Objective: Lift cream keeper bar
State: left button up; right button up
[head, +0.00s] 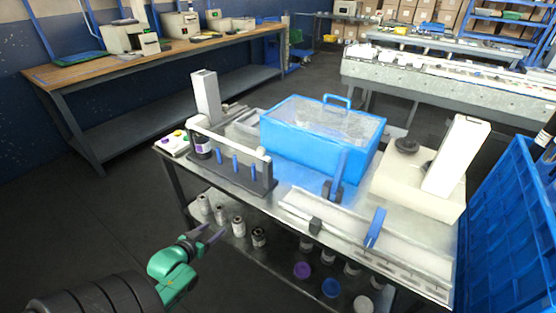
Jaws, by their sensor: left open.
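The cream keeper bar (228,137) runs across the top of a dark grey rack (262,188) at the left end of the metal table. It slopes down to the right in the head view, with a rounded knob at its right end. Blue upright pieces (235,164) stand below it, and a dark bottle with a pale label (202,147) is at its left end. My left gripper (210,234), on a green wrist, is open and empty. It is in front of the table, below the bar in the picture and apart from it. My right gripper is not in view.
A blue box with a clear lid (300,143) stands behind the rack. A white post (205,97) rises at the left and a cream machine (415,182) stands at the right. Several small jars (238,227) stand on the lower shelf. A blue crate (515,220) is at the right.

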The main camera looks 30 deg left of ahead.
pick_arm(q)
jog(key=w+d+r+m+t, duration=0.1)
jog(key=w+r+t, duration=0.3)
jog(key=r, duration=0.7)
jog(key=m+t+h+b, duration=0.1)
jog(key=t+h, duration=0.1)
jog(key=h, duration=0.1)
send_near(258, 152)
jog(key=w, duration=1.1)
jog(key=shift+w+d+r, duration=0.1)
jog(key=shift+w, duration=0.15)
grip_shut()
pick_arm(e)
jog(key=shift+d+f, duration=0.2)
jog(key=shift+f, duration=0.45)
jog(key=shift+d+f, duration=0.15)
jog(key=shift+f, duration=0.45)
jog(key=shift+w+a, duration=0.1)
